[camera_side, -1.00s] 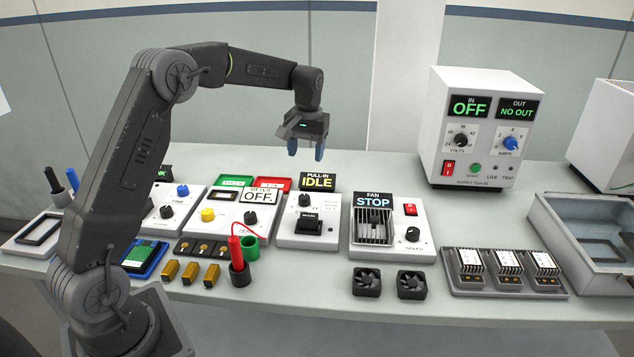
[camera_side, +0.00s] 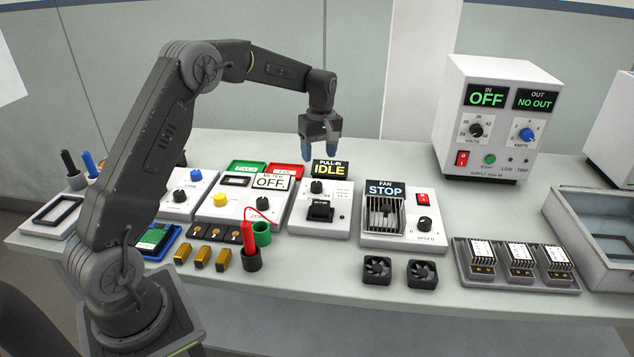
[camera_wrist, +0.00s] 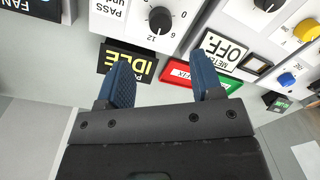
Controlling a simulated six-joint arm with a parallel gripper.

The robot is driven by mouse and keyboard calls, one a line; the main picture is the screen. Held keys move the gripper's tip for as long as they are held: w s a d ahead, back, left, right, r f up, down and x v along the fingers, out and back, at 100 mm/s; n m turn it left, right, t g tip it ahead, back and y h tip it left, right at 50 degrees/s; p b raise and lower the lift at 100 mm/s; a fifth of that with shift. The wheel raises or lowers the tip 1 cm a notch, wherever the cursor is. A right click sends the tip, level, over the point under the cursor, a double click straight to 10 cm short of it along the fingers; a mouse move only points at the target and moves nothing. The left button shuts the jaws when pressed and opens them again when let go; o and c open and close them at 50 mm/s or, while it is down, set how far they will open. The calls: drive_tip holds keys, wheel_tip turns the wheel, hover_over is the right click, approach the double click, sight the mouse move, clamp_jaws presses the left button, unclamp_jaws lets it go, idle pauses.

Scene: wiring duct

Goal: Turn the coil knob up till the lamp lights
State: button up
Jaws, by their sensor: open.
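The coil knob (camera_side: 316,187) is a black dial with a white pointer on the white pull-in box (camera_side: 335,222). It also shows in the wrist view (camera_wrist: 160,20), on a numbered scale. The box's display (camera_side: 329,170) reads PULL-IN IDLE. A black block (camera_side: 320,210) sits on the box in front of the knob. My gripper (camera_side: 320,152) is open and empty, pointing down above and behind the display. In the wrist view its two blue fingertips (camera_wrist: 160,62) are apart, with the knob beyond them and not between them. I cannot make out a lit lamp.
The meter box (camera_side: 240,208) stands to the left and the fan box (camera_side: 402,228) to the right, both close by. Green and red trays (camera_side: 286,171) lie behind the meter box. A red probe (camera_side: 248,237) stands in front.

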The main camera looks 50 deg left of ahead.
sight(317, 183)
drive_tip(key=f, duration=0.9)
drive_tip(key=shift+s+f, duration=0.25)
drive_tip(key=shift+s, duration=0.05)
drive_tip(key=c, duration=0.9)
